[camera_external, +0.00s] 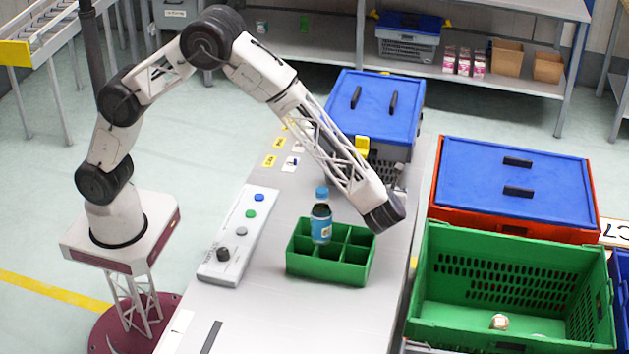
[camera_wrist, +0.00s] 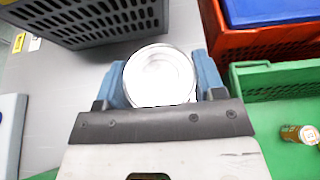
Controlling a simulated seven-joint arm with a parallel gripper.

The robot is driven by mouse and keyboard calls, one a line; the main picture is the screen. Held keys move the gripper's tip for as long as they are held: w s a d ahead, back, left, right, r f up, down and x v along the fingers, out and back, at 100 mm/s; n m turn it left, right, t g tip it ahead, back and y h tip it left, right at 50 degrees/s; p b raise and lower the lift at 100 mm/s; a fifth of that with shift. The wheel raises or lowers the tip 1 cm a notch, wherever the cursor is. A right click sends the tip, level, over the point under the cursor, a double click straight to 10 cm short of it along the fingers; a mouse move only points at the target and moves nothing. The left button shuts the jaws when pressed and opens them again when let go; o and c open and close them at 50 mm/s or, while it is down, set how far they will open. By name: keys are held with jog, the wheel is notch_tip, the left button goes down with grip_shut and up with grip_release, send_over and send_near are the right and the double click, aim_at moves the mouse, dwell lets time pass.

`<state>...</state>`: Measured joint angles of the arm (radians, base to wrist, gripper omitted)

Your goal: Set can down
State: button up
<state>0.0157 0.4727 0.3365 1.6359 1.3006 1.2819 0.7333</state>
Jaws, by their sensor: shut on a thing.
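The can shows end-on in the wrist view as a round silver-white lid (camera_wrist: 160,72). My gripper (camera_wrist: 161,78) is shut on it, with one blue finger on each side. In the external view, the end of my arm is low over the right side of the grey table (camera_external: 222,318), between the divided green crate and the totes. A small grey part of what may be the can shows beyond my wrist there. The can's underside is hidden, so I cannot tell whether it touches the table.
A divided green crate (camera_external: 330,270) holding a bottle (camera_external: 321,218) stands left of my wrist. A blue-lidded grey crate (camera_external: 375,105) is behind. A red tote (camera_external: 515,190) and an open green tote (camera_external: 510,245) with a small item (camera_external: 499,322) are right. A button panel (camera_external: 240,235) is left.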

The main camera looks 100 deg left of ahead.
jog(key=shift+f, duration=1.8)
jog(key=shift+f, duration=0.1)
jog(key=o, duration=1.1)
jog(key=shift+d, duration=0.1)
jog(key=v, duration=1.2)
